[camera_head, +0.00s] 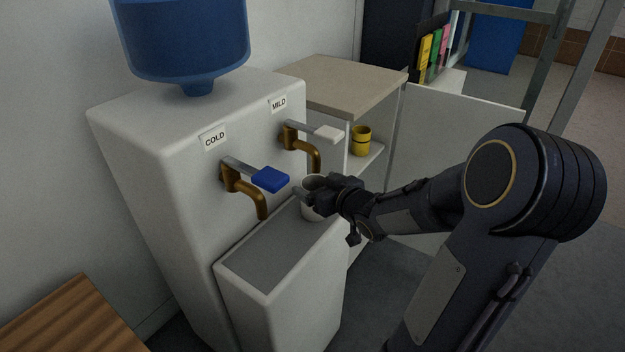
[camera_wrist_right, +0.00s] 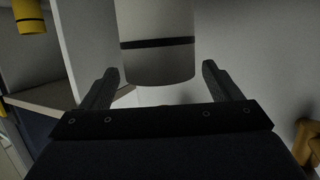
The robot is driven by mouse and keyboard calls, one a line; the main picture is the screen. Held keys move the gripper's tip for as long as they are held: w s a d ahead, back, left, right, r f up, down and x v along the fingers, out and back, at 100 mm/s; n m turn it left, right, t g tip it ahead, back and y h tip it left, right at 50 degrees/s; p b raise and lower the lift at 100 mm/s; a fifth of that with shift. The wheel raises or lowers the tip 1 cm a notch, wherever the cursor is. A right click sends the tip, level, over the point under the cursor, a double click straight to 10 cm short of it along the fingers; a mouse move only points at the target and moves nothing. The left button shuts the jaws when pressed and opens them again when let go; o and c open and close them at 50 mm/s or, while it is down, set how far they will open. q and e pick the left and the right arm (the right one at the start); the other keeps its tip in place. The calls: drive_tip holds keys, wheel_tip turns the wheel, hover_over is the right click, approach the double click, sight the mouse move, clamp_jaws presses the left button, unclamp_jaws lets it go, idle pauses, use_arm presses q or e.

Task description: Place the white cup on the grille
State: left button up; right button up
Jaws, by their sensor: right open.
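The white cup (camera_head: 311,208) is upright at the far end of the grille (camera_head: 262,262), under the MILD tap of the water dispenser; I cannot tell whether it touches the grille. My right gripper (camera_head: 318,187) is at the cup and partly hides it. In the right wrist view the cup (camera_wrist_right: 157,45), with a dark band, is between the two fingers of my open right gripper (camera_wrist_right: 160,85). Gaps show between the fingers and the cup. My left gripper is not in view.
The dispenser (camera_head: 190,200) has a blue-handled COLD tap (camera_head: 262,185) and a white-handled MILD tap (camera_head: 313,145) close above the grille. A cabinet (camera_head: 345,85) behind holds a yellow cup (camera_head: 361,140). A wooden surface (camera_head: 75,325) is at lower left.

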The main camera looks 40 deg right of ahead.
drive_tip(key=d+p+v, duration=0.1)
drive_tip(key=p+v, duration=0.1)
drive_tip(key=v, duration=0.7)
drive_tip(key=s+a+g+y, duration=0.2)
drive_tip(key=s+a+g, duration=0.2)
drive_tip(key=s+a, duration=0.3)
drive_tip(key=s+a+g+y, duration=0.3)
drive_tip(key=s+a+g, duration=0.2)
drive_tip(key=a, duration=0.9)
drive_tip(key=shift+s+f, duration=0.3)
drive_tip(key=shift+s, duration=0.9)
